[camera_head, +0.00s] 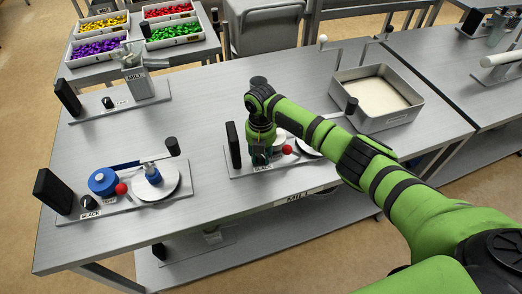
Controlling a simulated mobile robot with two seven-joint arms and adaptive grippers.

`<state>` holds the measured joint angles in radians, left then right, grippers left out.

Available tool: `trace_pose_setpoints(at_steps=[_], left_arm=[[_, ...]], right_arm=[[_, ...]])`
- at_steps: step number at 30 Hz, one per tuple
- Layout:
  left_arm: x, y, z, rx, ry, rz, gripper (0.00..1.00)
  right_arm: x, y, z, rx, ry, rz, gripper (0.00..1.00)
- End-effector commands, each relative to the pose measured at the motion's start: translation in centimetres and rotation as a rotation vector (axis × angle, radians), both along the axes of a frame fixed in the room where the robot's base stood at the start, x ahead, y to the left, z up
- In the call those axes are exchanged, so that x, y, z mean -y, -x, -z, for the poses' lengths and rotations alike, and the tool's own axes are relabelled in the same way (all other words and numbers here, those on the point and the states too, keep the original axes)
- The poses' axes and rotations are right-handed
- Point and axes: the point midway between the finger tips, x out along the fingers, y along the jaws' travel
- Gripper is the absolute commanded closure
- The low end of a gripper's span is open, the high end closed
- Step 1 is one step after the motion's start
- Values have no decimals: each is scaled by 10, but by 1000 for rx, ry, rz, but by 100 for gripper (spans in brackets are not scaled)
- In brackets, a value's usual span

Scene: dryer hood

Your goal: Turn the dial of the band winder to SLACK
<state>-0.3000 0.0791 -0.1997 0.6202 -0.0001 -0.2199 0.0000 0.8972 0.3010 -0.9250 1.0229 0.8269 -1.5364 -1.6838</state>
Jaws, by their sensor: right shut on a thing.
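My right gripper (260,156) points down at the band winder (232,171) in the middle of the table. It is shut on the winder's dial, which the fingers hide almost wholly. A small label by the fingers seems to read SLACK; the dial's pointer cannot be seen. A black block (233,145) stands left of the fingers and a red ball knob (287,149) right of them. The winder's pale disc is partly behind my arm. My left gripper is out of view.
A similar unit with a blue roll (103,181), a black dial (89,202) and a pale disc (156,182) stands at front left. A mill (136,84) stands at back left. A metal tray (377,97) is at back right. Bins of coloured pieces stand beyond.

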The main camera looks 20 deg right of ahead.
Motion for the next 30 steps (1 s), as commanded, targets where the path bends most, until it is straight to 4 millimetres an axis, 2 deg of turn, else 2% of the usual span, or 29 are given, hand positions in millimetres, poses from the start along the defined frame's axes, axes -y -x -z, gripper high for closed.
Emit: trace_pose_setpoints(at_steps=[6, 15, 30], left_arm=[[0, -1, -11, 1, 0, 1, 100], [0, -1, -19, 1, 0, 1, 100], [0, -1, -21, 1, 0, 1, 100]], right_arm=[[-1, 1, -1, -2, -2, 185, 100], [-2, 0, 0, -2, -2, 365, 100], [-2, 0, 1, -2, -2, 449, 100]])
